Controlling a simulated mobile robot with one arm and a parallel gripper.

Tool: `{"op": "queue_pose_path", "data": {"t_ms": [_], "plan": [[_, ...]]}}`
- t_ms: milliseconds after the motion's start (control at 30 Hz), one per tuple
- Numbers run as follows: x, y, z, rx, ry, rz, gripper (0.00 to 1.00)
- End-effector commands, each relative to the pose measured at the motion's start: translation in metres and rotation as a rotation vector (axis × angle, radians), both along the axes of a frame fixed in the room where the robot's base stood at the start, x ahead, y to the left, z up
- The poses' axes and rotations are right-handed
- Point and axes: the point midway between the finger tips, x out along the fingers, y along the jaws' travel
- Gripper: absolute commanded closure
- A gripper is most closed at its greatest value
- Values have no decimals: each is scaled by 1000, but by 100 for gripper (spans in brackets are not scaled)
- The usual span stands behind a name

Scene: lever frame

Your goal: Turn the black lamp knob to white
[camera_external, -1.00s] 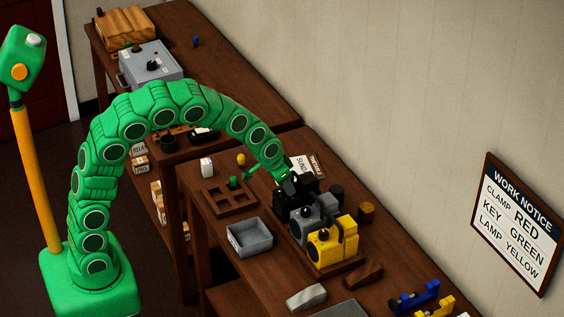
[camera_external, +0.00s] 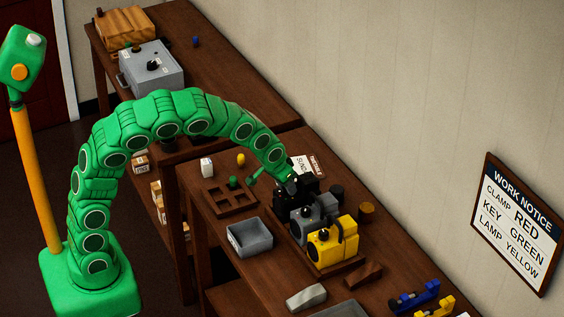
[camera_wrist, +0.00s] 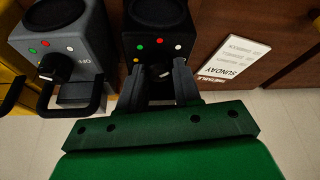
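The black lamp (camera_wrist: 150,22) is at the top centre of the wrist view, with its round lens housing toward the top edge. Its black knob (camera_wrist: 158,72) sits below coloured dots: green, red, white (camera_wrist: 178,47) and a yellow one at the left. A small pale mark shows on the knob, but its exact pointing is unclear. My gripper (camera_wrist: 159,80) has one dark finger on each side of the knob, apart and seemingly not pressed on it. In the external view, my gripper (camera_external: 287,186) is at the black lamp (camera_external: 311,187) and partly hides it.
A grey lamp (camera_wrist: 82,35) with its own knob and an OFF label stands close on the left in the wrist view. A yellow lamp (camera_external: 325,247) is beyond it. A SUNDAY timetable card (camera_wrist: 234,57) lies right of the black lamp. A work notice (camera_external: 516,223) hangs on the wall.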

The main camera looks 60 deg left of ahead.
Motion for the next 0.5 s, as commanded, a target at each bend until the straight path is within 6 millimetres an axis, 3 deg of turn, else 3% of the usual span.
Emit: {"op": "queue_pose_path", "data": {"t_ms": [500], "plan": [[-2, 0, 4, 0, 0, -1, 57]]}}
